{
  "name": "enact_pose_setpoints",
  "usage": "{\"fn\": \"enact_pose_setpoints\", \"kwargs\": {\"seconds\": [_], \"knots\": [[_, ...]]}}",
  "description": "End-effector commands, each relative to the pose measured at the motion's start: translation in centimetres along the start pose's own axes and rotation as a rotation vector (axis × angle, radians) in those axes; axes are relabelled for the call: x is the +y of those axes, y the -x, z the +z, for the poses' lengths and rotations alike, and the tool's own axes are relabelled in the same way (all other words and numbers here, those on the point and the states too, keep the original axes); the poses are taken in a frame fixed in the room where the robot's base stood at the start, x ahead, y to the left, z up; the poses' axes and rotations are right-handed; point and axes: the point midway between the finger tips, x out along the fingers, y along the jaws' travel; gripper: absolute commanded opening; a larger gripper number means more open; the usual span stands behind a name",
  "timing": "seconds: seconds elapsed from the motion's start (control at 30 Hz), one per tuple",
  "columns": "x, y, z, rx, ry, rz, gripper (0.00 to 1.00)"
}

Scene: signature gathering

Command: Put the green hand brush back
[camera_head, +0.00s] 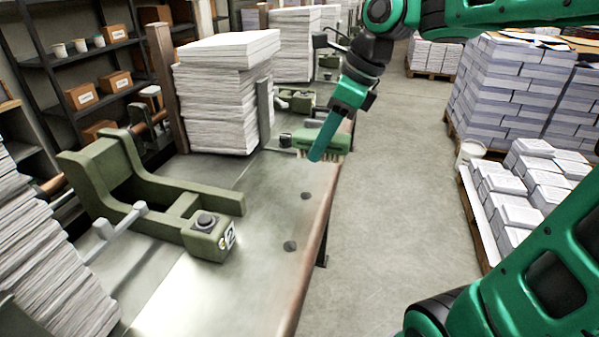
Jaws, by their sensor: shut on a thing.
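The green hand brush (303,139) has a green back and pale bristles below it. It shows at the right edge of the workbench (262,210), past the bench's middle. My gripper (318,150) comes down from above with its teal finger across the front of the brush, and it is shut on the brush. The finger hides the middle of the brush. I cannot tell whether the bristles touch the bench top or hang just above it.
An olive-green machine marked 2 (210,235) stands on the near bench. A tall paper stack (220,95) stands left of the brush. Another stack (45,265) is at near left. The aisle floor (385,200) is clear. Loaded pallets and a white bucket (470,152) stand right.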

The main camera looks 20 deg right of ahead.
Motion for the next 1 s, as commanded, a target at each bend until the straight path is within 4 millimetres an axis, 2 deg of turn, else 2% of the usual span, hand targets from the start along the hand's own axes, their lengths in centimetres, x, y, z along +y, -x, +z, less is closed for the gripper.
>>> {"fn": "enact_pose_setpoints", "kwargs": {"seconds": [0.07, 0.17, 0.7, 1.0], "knots": [[0.5, 0.0, -0.1, -0.001, 0.002, 0.001, 0.07], [0.0, -0.6, 0.0, 0.000, 0.001, 0.004, 0.07], [-7.7, -8.0, 2.9, 0.000, 0.001, 0.003, 0.07], [-8.7, -9.5, 3.0, -0.001, 0.000, 0.003, 0.07]]}}
